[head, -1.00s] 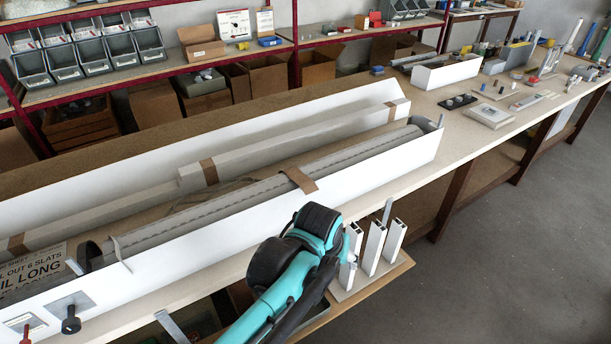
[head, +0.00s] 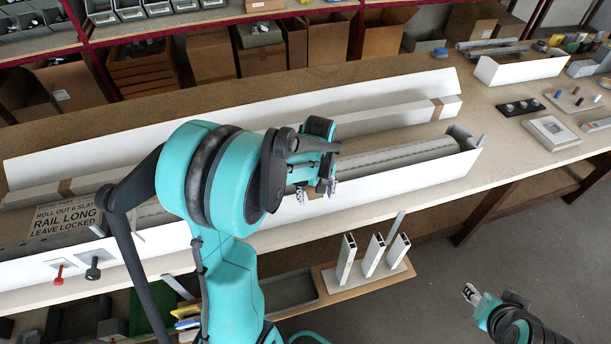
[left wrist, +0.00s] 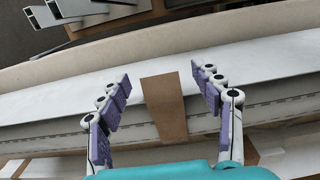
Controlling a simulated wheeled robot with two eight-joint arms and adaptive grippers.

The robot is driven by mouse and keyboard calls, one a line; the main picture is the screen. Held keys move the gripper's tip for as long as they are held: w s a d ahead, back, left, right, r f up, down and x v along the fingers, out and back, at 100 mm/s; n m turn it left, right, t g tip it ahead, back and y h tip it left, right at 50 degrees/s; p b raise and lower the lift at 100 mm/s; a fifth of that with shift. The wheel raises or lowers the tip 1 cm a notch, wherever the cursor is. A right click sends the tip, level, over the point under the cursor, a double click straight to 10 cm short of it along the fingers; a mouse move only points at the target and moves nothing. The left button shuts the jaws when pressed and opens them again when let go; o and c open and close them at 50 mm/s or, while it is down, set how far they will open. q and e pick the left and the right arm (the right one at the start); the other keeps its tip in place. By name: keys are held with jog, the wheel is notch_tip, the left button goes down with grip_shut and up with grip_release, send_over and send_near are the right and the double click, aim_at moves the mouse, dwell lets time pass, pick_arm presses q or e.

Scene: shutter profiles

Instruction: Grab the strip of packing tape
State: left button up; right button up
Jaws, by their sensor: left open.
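The strip of packing tape (left wrist: 165,108) is a brown band lying across the grey rolled shutter profile in the long white trough. In the left wrist view it sits between the spread purple-padded fingers of my left gripper (left wrist: 160,76), with a gap on both sides. In the head view my left gripper (head: 318,190) is over the trough (head: 400,182), and the strip is mostly hidden behind it. My right gripper (head: 472,293) is low at the right, over the floor and away from the bench; its opening is unclear.
A long pale carton (head: 380,118) with brown tape bands lies behind the roll. A printed sign (head: 68,217) is at the left end. Upright white profile pieces (head: 373,255) stand on a lower shelf in front. Open floor lies at the right.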

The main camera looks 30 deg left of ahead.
pick_arm(q)
notch_tip(320, 180, down, 2)
jog(key=shift+f, duration=0.2)
jog(key=shift+r, duration=0.1)
jog(key=c, duration=0.9)
